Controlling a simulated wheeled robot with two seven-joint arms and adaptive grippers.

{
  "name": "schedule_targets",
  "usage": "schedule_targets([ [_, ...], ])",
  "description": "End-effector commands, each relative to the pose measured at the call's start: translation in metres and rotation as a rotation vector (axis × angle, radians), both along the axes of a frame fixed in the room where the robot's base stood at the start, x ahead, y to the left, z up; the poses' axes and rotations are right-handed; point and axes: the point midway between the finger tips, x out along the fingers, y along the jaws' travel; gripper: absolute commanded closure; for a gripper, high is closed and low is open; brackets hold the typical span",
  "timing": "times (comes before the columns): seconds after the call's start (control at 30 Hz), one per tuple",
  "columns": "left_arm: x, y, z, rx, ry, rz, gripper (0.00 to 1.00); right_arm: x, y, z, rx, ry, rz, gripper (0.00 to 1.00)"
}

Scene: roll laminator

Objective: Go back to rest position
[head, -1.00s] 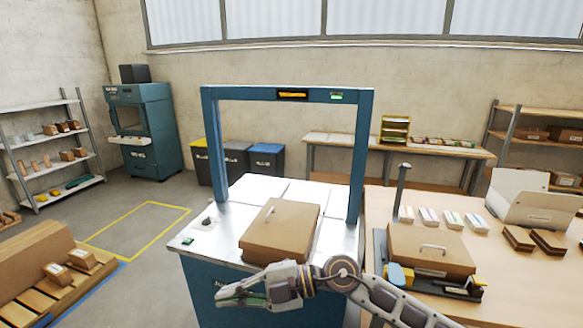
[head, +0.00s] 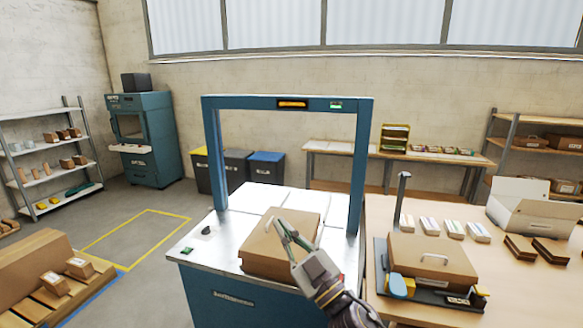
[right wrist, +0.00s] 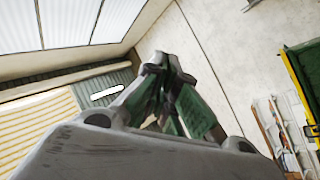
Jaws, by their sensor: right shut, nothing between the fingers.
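My right gripper (head: 282,226) shows in the head view, pointing up and away in front of the cardboard box (head: 258,252) on the machine's metal top. Its green-grey fingers are together and hold nothing. They hide part of the box; I cannot tell how far apart the two are. In the right wrist view the closed fingers (right wrist: 163,62) point toward the wall and windows, with nothing between them. My left gripper is not in view.
The blue arch (head: 364,150) stands over the machine's top (head: 200,252). On the wooden table (head: 380,208) at right are a second box (head: 432,262) on a black fixture, several small packs and an open white carton (head: 530,208). Floor at left is partly clear.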

Motion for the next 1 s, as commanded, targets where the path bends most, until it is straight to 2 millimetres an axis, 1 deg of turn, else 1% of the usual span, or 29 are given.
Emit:
schedule_targets([
  [0.03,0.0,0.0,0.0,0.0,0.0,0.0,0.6,0.005,-0.011,-0.006,0.021,0.04,-0.042,1.0],
  [0.17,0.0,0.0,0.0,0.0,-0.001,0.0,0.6,0.018,-0.04,-0.025,0.055,0.145,-0.157,1.0],
  [0.3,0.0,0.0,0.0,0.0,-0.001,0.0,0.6,0.028,-0.071,-0.053,0.075,0.271,-0.272,1.0],
  [0.37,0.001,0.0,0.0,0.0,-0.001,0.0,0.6,0.03,-0.085,-0.067,0.08,0.327,-0.32,1.0],
  [0.53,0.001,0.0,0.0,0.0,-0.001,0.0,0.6,0.029,-0.12,-0.11,0.077,0.501,-0.439,1.0],
  [0.67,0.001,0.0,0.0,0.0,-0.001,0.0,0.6,0.021,-0.145,-0.147,0.061,0.642,-0.519,1.0],
  [0.77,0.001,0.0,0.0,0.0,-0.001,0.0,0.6,0.01,-0.163,-0.177,0.04,0.757,-0.57,1.0],
  [0.8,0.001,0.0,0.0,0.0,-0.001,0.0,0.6,0.004,-0.169,-0.189,0.029,0.801,-0.588,1.0],
  [0.87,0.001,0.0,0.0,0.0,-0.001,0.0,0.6,-0.005,-0.178,-0.206,0.013,0.87,-0.613,1.0],
  [1.0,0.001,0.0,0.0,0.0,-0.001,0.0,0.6,-0.032,-0.197,-0.247,-0.034,1.036,-0.657,1.0],
])
